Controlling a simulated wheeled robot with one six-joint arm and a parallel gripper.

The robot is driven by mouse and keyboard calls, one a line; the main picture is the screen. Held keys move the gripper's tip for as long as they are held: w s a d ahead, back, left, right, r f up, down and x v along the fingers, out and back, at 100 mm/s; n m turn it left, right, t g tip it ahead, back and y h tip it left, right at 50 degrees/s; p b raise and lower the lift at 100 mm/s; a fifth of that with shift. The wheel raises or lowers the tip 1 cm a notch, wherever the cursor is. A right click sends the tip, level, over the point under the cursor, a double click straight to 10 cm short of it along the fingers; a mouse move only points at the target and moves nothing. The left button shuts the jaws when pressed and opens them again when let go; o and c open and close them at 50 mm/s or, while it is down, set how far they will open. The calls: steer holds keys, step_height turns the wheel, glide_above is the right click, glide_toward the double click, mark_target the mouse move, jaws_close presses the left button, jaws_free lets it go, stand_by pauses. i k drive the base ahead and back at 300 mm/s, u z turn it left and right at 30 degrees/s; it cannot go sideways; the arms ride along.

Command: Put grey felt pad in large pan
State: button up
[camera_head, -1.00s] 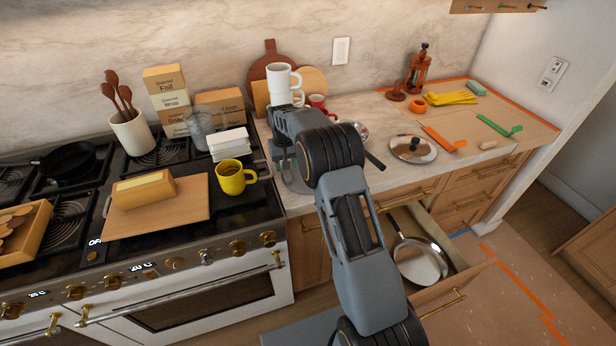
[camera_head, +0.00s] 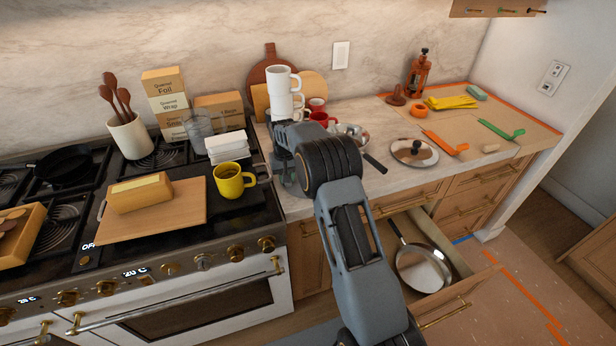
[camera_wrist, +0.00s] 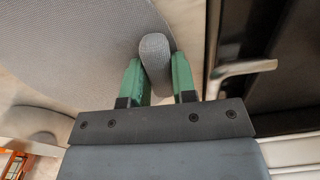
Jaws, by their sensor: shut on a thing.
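The grey felt pad (camera_wrist: 80,50) is a wide, textured grey sheet with a curved edge in the wrist view. A rounded grey tab of similar texture sits between the green fingers of my gripper (camera_wrist: 158,82), which is shut on it. In the head view my gripper (camera_head: 283,158) is over the left end of the counter, beside the stove, and my arm hides most of what is below it. The large pan (camera_head: 424,268) is a shiny steel pan lying in the open drawer at lower right, apart from my gripper.
A yellow mug (camera_head: 230,181) and a cutting board (camera_head: 160,218) stand on the stove at left. White mugs (camera_head: 284,80), red cups (camera_head: 318,106) and a small pan (camera_head: 353,132) stand behind my arm. A steel lid (camera_head: 414,152) lies on the counter at right.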

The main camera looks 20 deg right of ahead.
mark_target(421, 271)
steer(key=k, duration=1)
